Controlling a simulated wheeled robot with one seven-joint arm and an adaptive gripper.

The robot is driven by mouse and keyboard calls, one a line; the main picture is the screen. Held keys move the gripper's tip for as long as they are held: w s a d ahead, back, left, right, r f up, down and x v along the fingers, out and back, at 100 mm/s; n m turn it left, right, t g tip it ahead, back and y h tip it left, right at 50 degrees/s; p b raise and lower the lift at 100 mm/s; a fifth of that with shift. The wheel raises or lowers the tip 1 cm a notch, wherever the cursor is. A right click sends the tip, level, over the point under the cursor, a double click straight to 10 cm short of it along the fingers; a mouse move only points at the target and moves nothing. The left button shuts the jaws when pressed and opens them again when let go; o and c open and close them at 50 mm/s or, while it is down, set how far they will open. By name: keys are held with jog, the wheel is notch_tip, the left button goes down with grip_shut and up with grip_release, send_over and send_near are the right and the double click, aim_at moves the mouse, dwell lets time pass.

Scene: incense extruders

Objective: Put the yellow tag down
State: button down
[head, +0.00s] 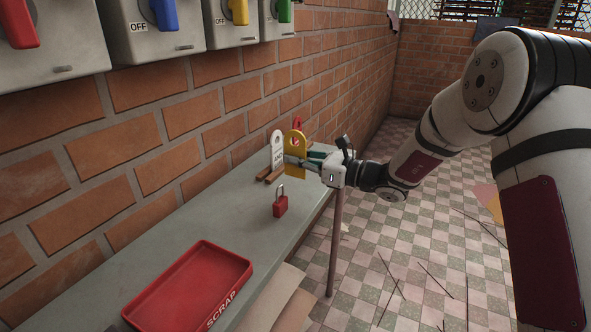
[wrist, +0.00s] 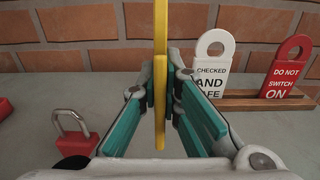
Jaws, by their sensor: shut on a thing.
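The yellow tag (head: 295,154) is upright at the far part of the grey bench, held by my gripper (head: 305,162). In the wrist view the yellow tag (wrist: 160,85) shows edge-on between the green finger pads of my gripper (wrist: 160,105), which are shut on it. A white tag (head: 277,150) stands just left of it in the head view. In the wrist view, the white tag (wrist: 213,62) reads "CHECKED AND" with the last word partly hidden. Whether the yellow tag's lower edge touches anything cannot be told.
A wooden rack (wrist: 262,101) holds the white tag and a red "DO NOT SWITCH ON" tag (wrist: 287,68). A red padlock (head: 280,206) stands on the bench (head: 225,226). A red SCRAP tray (head: 190,287) lies nearer. The brick wall (head: 160,140) bounds the bench's left side.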

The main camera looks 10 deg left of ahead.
aim_at(296, 177)
jog(key=shift+f, duration=1.05)
jog(key=shift+f+b, duration=0.5)
jog(key=shift+f, duration=0.05)
jog(key=shift+f, duration=0.1)
jog(key=c, duration=1.8)
grip_release()
jog(key=shift+r, duration=0.2)
jog(key=v, duration=0.4)
jog(key=p+v, duration=0.1)
jog(key=v, duration=0.3)
jog(key=r+p+v, duration=0.1)
jog(key=v, duration=0.3)
